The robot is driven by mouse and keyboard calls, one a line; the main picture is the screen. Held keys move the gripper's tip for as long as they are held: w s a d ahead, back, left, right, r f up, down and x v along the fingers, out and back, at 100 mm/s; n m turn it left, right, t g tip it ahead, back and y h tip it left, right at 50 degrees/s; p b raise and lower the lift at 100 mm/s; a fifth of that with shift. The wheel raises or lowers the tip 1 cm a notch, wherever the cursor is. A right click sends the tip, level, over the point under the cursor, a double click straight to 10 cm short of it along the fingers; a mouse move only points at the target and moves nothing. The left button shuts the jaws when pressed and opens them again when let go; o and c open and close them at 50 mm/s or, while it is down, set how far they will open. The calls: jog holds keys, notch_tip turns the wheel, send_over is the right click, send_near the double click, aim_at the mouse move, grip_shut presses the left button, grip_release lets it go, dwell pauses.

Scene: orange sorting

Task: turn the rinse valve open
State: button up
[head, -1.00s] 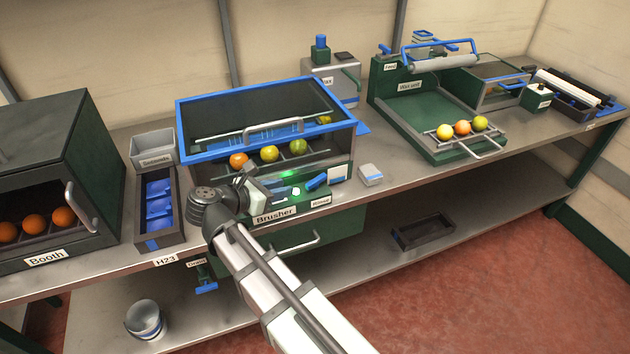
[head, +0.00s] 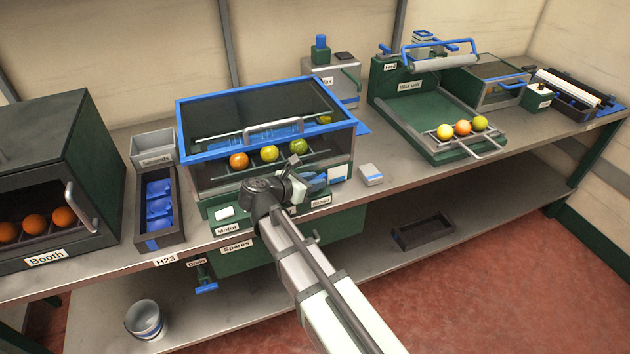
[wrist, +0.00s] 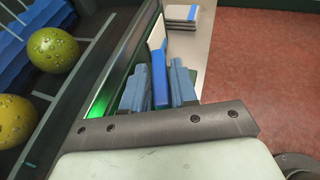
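The rinse valve's blue handle (wrist: 160,78) stands between my two grey-blue fingers in the wrist view, with a finger pressed close along each side. My gripper (wrist: 159,90) looks shut on it. In the head view, my gripper (head: 311,183) is at the right of the brusher's front panel, just above the "Rinse" label (head: 321,201). My wrist and fingers hide most of the handle there. How far the valve is turned is hard to tell.
The brusher (head: 268,157) has a blue-framed lid and several fruits inside. The green light beside the fingers (wrist: 98,103) glows in the wrist view. The bench front edge is clear there.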

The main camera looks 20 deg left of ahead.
jog(key=shift+w+d+f, duration=0.15)
jog(key=shift+w, duration=0.2)
grip_shut()
jog(key=shift+s+d+n+t+y, duration=0.1)
jog(key=shift+d+n+t+y, duration=0.1)
jog(key=shift+n+y, duration=0.3)
jog(key=shift+d+n+t+y, duration=0.1)
jog(key=shift+n+t+y, duration=0.1)
jog(key=shift+n+y, duration=0.25)
jog(key=shift+a+n+t+y, duration=0.2)
jog(key=shift+n+t+y, duration=0.1)
jog(key=shift+n+y, duration=1.3)
grip_release()
